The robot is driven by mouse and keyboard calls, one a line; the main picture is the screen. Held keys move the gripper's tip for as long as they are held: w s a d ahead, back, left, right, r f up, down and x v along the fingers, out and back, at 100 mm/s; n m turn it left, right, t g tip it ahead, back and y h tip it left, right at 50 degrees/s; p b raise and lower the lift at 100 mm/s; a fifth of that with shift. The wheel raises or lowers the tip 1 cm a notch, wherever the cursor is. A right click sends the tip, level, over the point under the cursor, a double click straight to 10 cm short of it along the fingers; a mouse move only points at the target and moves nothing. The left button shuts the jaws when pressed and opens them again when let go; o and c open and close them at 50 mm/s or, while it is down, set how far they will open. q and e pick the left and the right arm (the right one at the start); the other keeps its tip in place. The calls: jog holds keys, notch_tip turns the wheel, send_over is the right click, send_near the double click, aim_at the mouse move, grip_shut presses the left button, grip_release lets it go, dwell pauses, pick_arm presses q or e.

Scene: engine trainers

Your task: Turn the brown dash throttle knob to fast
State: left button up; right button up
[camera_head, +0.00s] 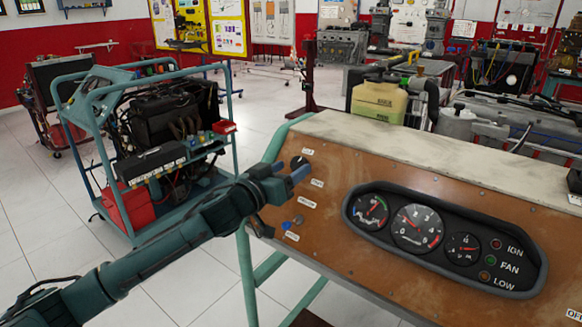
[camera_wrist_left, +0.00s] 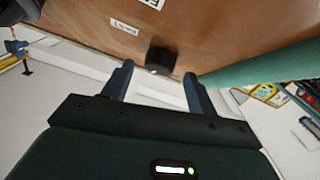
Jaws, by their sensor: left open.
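The brown dash panel (camera_head: 340,175) slopes in front of me. A dark round knob (camera_head: 299,162) sits near its upper left corner, partly hidden by my left gripper (camera_head: 293,171). In the left wrist view a black knob (camera_wrist_left: 161,60) stands out from the brown panel, between and slightly beyond the tips of my open left gripper (camera_wrist_left: 158,71). I see no clear contact. Small white labels (camera_head: 317,183) are beside the knob, too small to read, so its setting cannot be told. My right gripper is not in view.
A gauge cluster (camera_head: 440,235) with indicator lamps fills the dash's right side. Small blue controls (camera_head: 287,225) sit lower left on the panel. A teal frame (camera_head: 246,275) supports the dash. A teal engine cart (camera_head: 150,130) stands at left. A yellowish container (camera_head: 378,103) is behind.

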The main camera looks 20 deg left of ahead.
pick_arm(q)
jog(key=shift+w+d, duration=0.25)
jog(key=shift+w, duration=0.35)
jog(key=shift+c, duration=0.5)
jog(key=c, duration=0.9)
